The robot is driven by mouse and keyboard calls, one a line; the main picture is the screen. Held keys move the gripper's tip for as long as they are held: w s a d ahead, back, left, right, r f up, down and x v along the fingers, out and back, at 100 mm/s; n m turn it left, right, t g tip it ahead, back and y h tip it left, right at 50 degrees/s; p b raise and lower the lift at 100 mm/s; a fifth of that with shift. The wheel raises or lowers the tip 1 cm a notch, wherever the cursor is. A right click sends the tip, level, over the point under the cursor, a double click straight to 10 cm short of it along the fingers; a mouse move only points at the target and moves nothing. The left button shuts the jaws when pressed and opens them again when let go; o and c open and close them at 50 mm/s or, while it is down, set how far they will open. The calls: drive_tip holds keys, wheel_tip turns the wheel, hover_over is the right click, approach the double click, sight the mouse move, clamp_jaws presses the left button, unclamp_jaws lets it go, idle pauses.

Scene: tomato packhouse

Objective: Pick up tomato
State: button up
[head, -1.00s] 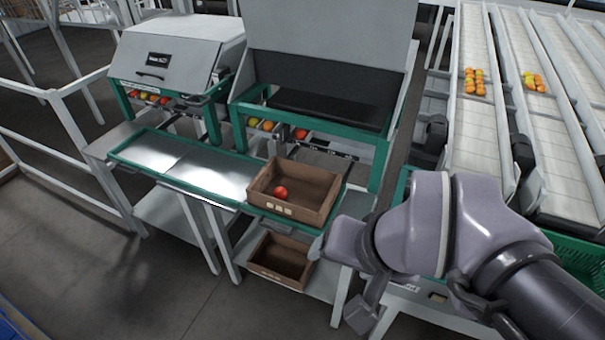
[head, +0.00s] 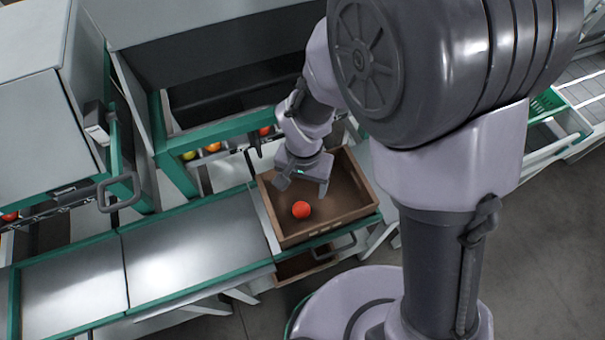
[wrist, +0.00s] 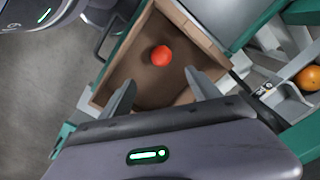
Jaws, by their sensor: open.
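A red tomato (head: 301,209) lies alone on the floor of a brown open crate (head: 337,233), toward its near left part. The tomato also shows in the wrist view (wrist: 161,56), beyond my fingertips and roughly in line with the gap between them. My gripper (head: 304,188) is over the crate, close to the tomato, in the head view. In the wrist view my gripper (wrist: 158,84) has its two fingers spread wide with nothing between them. The fingers do not appear to touch the tomato.
The crate's walls (wrist: 198,35) surround the tomato. A second brown crate (head: 305,264) sits below. A metal table (head: 190,247) with green edging lies to the left and is bare. Several tomatoes (head: 212,147) sit in a chute behind, under a green frame.

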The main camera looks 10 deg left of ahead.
sight(301, 208)
wheel_tip(301, 208, down, 8)
drive_tip(key=shift+f+b, duration=0.1)
drive_tip(key=shift+b, duration=1.15)
drive_tip(key=f+b, duration=0.2)
drive_tip(key=f, duration=0.1)
drive_tip(key=f+b, duration=0.1)
drive_tip(key=f, duration=0.1)
drive_tip(key=shift+s+a+f, duration=0.15)
drive_tip(key=shift+s+a, duration=0.1)
drive_tip(key=shift+c, duration=0.9)
drive_tip(key=c, duration=0.8)
